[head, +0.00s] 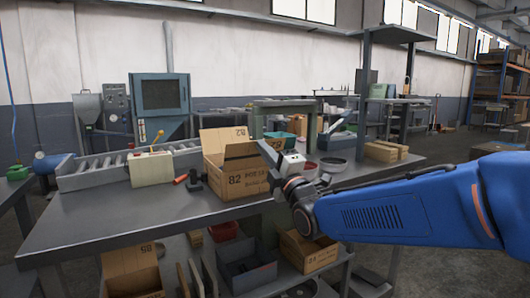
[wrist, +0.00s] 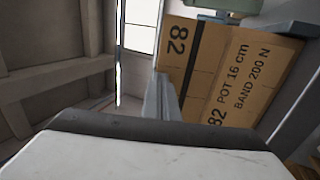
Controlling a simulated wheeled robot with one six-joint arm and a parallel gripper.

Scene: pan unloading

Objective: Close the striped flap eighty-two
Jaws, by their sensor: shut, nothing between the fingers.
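The cardboard box marked 82 (head: 240,178) stands on the grey workbench. A raised flap (head: 224,138) also printed 82 stands up at its back; I can make out no stripes on it. Another flap sticks out at the box's right side, partly hidden by my gripper. My gripper (head: 267,152) is shut and empty at the box's upper right edge; I cannot tell whether it touches the cardboard. In the wrist view the shut fingers (wrist: 164,98) point at the printed cardboard (wrist: 235,70), which reads 82, POT 16 cm, BAND 200 N.
A roller conveyor (head: 100,172) with a cream-coloured unit (head: 151,169) is left of the box. A red-tipped tool (head: 181,179) lies between them. The bench's front left (head: 110,220) is clear.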

